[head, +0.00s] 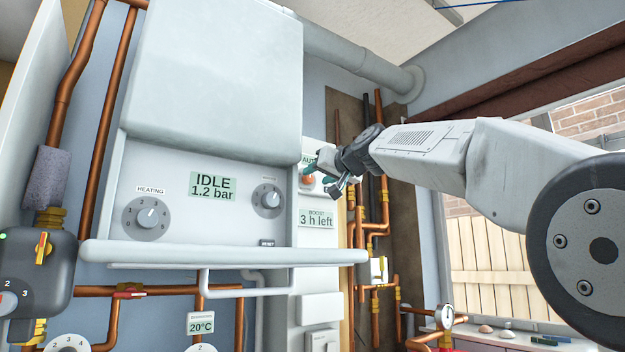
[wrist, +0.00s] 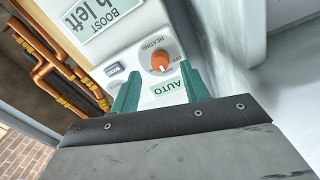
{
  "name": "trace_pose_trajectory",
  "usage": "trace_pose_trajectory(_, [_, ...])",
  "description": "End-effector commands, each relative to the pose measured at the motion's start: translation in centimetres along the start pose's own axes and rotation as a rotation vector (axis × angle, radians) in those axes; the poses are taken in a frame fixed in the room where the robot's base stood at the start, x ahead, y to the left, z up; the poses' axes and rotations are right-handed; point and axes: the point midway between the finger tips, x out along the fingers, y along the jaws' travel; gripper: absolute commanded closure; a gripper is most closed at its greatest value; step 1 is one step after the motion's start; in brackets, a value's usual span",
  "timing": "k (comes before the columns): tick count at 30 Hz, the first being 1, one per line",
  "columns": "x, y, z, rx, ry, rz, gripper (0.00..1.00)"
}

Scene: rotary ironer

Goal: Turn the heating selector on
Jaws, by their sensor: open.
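The heating selector is an orange knob (wrist: 160,57) on a white control panel (wrist: 98,65), under a HEATING label that appears upside down in the wrist view. A pale mark shows on the knob; small lettering beside it is hard to read. In the head view the orange knob (head: 308,180) is partly hidden by my gripper. My gripper (head: 322,174) is open at the panel. In the wrist view its two green fingers (wrist: 160,72) stand apart, on either side below the knob. I cannot tell whether they touch it.
An AUTO display (wrist: 168,87) lies between the fingers, and a small dark button (wrist: 115,69) is beside the left finger. The boiler (head: 215,80) stands left of the panel, with its own numbered HEATING dial (head: 147,218). Copper pipes (head: 383,210) run right of the panel.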

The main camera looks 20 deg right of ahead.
Motion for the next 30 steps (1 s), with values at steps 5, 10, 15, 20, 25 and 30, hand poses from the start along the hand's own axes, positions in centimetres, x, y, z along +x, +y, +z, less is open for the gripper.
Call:
trace_pose_trajectory(5, [2.5, 0.1, 0.0, -0.001, 0.000, 0.000, 0.54])
trace_pose_trajectory(10, [3.4, 0.1, 0.0, -0.001, 0.001, 0.000, 0.54])
trace_pose_trajectory(15, [3.4, 0.0, -0.1, -0.001, 0.002, 0.001, 0.54])
trace_pose_trajectory(20, [3.4, 0.1, -0.1, -0.001, 0.002, 0.001, 0.74])
trace_pose_trajectory(25, [3.4, 0.1, -0.1, -0.001, 0.002, 0.001, 0.99])
trace_pose_trajectory(30, [3.4, 0.1, -0.1, 0.009, 0.001, 0.001, 0.99])
